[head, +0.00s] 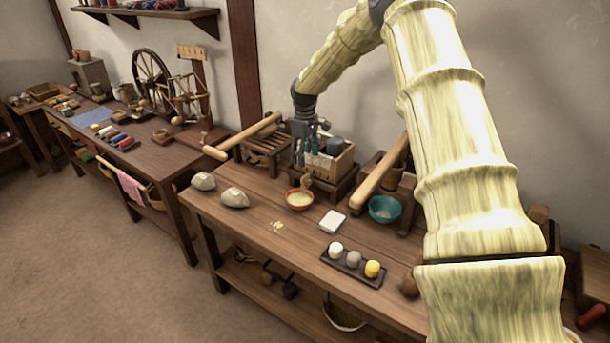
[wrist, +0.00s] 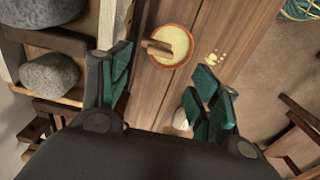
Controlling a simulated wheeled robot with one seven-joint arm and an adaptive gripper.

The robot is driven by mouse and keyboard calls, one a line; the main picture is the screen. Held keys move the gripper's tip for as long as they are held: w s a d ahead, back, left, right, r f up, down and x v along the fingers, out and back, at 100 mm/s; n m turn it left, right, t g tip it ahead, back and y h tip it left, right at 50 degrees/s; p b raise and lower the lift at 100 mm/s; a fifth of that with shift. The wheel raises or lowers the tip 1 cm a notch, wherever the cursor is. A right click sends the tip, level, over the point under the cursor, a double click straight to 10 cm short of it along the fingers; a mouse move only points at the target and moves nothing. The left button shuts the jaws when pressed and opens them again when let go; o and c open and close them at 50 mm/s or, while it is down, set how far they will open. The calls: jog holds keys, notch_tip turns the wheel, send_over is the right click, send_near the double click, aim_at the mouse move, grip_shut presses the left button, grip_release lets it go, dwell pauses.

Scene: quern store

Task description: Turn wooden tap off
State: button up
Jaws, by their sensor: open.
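My gripper (head: 312,150) is open, with green-padded fingers pointing down beside a wooden crate (head: 338,172) on the near bench. In the wrist view, the open fingers (wrist: 165,90) have nothing between them that they grip. An orange-rimmed bowl (head: 299,200) with pale yellow contents stands just in front; it also shows in the wrist view (wrist: 178,58). A small wooden piece (head: 307,183) reaches over or into this bowl; it also shows in the wrist view (wrist: 157,47). I cannot tell whether it is the tap. No other clear tap shows.
Grey stones (head: 235,197) lie at the bench's left end. Pale wooden poles (head: 380,171) flank the crate. The bench's front left is mostly clear.

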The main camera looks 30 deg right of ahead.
aim_at(305, 176)
notch_tip(305, 176, down, 9)
jog(key=shift+r+p, duration=0.15)
jog(key=shift+p, duration=0.55)
jog(key=c, duration=1)
